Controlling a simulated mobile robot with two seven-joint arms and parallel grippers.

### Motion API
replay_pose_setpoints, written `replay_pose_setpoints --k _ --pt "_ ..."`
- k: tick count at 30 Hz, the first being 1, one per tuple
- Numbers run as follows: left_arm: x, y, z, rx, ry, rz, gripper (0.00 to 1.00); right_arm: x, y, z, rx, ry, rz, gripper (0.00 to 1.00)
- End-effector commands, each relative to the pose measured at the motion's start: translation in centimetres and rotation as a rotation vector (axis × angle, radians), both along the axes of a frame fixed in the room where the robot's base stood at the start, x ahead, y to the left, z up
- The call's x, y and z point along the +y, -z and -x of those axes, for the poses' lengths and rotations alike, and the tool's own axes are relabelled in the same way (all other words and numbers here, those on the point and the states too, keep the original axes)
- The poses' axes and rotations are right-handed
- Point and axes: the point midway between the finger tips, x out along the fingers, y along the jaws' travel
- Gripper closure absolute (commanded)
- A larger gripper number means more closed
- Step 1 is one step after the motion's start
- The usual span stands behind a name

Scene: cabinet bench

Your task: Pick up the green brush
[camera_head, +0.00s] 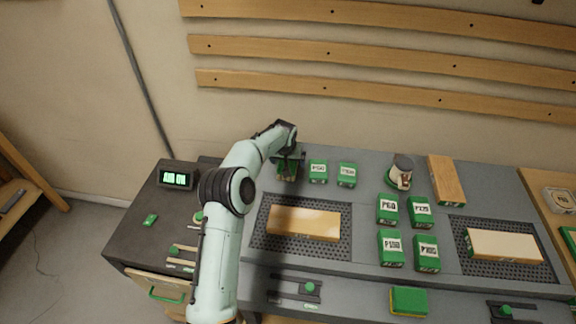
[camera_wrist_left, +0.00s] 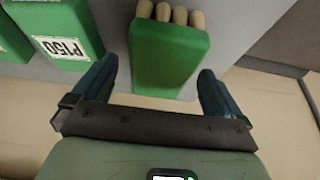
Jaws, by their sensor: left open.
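My left gripper (camera_head: 290,160) is at the back of the bench, left of the small labelled green boxes. In the left wrist view its two dark fingers (camera_wrist_left: 155,82) are apart, one on each side of a green block-shaped thing (camera_wrist_left: 168,55) with several tan rounded rods at its far end. Gaps show between it and both fingers. In the head view this green thing (camera_head: 288,174) is partly hidden by the gripper. I cannot tell whether it is the green brush; no clear bristles show. My right gripper is not in view.
Labelled green boxes (camera_head: 318,171) stand close to the right of the gripper; one also shows in the wrist view (camera_wrist_left: 66,46). Wooden boards lie on dark perforated mats (camera_head: 340,243). A cup-like thing (camera_head: 401,170), a tall wood block (camera_head: 446,180) and a green-yellow pad (camera_head: 408,301) are further right.

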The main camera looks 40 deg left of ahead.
Motion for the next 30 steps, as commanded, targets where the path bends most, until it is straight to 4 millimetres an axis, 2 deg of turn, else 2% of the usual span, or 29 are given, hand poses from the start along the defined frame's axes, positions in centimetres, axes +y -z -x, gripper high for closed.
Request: replay_pose_setpoints --k 11,12,17,19,20,22,24,30 --pt "-0.02 0.21 0.0 0.0 0.001 0.0 0.0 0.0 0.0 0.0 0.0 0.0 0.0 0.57" --pt "-0.02 0.21 0.0 0.0 0.001 0.0 0.06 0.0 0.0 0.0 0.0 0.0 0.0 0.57" --pt "-0.01 0.21 0.0 0.0 0.0 0.0 0.59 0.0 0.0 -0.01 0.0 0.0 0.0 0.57" --pt "0.0 0.15 -0.02 -0.001 0.0 0.0 0.61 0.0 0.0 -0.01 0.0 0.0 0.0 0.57" --pt "0.0 0.16 -0.01 -0.001 0.0 0.0 0.67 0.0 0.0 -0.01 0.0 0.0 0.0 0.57" --pt "0.0 0.16 -0.01 -0.001 0.0 0.0 0.67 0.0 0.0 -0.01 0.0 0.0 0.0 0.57" --pt "-0.01 0.18 -0.01 0.0 0.0 0.0 0.82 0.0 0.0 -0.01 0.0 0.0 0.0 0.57" --pt "0.04 -0.55 0.0 0.0 0.0 -0.001 0.82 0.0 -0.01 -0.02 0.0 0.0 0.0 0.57"
